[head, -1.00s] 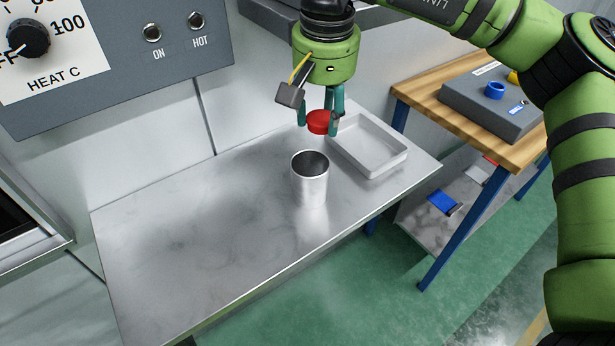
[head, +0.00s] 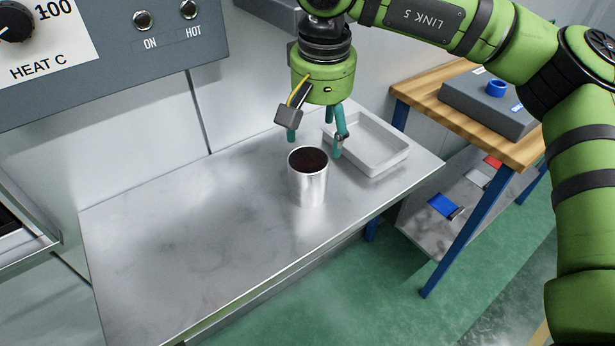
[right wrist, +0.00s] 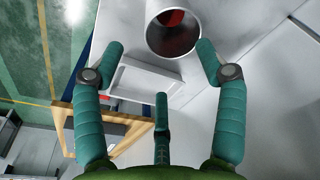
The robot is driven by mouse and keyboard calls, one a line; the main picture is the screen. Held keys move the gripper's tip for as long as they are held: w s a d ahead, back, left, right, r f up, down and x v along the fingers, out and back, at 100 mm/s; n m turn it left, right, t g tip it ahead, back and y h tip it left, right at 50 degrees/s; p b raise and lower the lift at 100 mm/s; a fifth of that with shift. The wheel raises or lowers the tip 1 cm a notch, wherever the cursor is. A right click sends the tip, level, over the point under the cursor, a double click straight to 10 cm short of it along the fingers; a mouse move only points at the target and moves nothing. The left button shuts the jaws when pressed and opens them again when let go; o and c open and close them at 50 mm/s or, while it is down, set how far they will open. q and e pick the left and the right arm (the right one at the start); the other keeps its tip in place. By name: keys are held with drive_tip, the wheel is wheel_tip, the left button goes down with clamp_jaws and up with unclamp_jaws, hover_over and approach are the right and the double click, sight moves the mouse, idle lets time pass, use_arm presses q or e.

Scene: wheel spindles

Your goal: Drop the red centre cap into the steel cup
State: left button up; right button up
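The steel cup (head: 308,186) stands upright on the metal bench. In the right wrist view the cup (right wrist: 182,40) shows its open mouth, with the red centre cap (right wrist: 170,18) inside it, partly seen. In the head view the cup's inside is dark with a reddish tint, and the cap itself is hidden. My right gripper (head: 315,146) is open and empty, its teal fingers spread above and just behind the cup. In the right wrist view the open gripper (right wrist: 160,48) has nothing between its fingers. My left gripper is not in view.
A shallow grey tray (head: 372,148) lies on the bench behind and right of the cup. A wooden-topped table (head: 420,98) with a grey block and blue ring (head: 496,88) stands at the right. The bench's left part is clear. A control panel (head: 110,55) is at upper left.

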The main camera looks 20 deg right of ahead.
drive_tip(key=shift+r, duration=0.1)
wheel_tip(320, 180, up, 12)
drive_tip(key=s, duration=0.1)
drive_tip(key=shift+s, duration=0.2)
drive_tip(key=shift+a, duration=0.1)
idle(0.4)
